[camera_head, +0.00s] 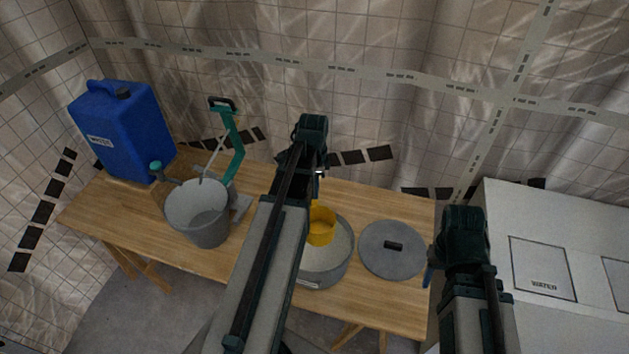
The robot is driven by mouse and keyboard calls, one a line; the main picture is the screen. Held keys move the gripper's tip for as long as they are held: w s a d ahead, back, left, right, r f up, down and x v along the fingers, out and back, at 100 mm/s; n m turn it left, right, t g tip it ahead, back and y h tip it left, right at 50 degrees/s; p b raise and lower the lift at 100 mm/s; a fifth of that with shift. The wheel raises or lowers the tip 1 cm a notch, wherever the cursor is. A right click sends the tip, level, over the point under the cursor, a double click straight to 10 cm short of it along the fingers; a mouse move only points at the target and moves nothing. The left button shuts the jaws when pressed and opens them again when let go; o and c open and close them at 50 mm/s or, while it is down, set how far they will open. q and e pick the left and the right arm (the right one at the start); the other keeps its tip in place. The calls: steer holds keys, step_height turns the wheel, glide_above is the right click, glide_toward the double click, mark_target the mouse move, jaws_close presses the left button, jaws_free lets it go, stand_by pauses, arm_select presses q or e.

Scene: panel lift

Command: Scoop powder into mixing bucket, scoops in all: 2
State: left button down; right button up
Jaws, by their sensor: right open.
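The mixing bucket (205,233) is grey and stands open on the left half of the wooden table. A wide grey powder tub (342,262) with pale powder stands right of the table's middle. A yellow scoop (321,228) sits in the tub on the powder, partly covered by my left arm. My left arm crosses the middle of the view, and its gripper is hidden behind it. My right gripper (428,275) shows only as a blue tip beside my right arm, near the table's right edge. It is open, apart from the scoop and tub.
A teal mixer stand (232,150) rises behind the bucket. A blue water canister (125,130) stands at the table's back left. A grey round lid (391,262) lies right of the tub. A white cabinet (585,240) marked WATER stands at the right.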

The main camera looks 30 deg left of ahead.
arm_select(q)
steer(key=shift+f, duration=0.15)
step_height(320, 180, down, 18)
steer(key=b, duration=1.8)
steer(key=shift+f+b, duration=0.25)
steer(key=shift+b, duration=0.15)
steer(key=shift+r, duration=0.1)
step_height(320, 180, up, 17)
steer(key=p, duration=1.7)
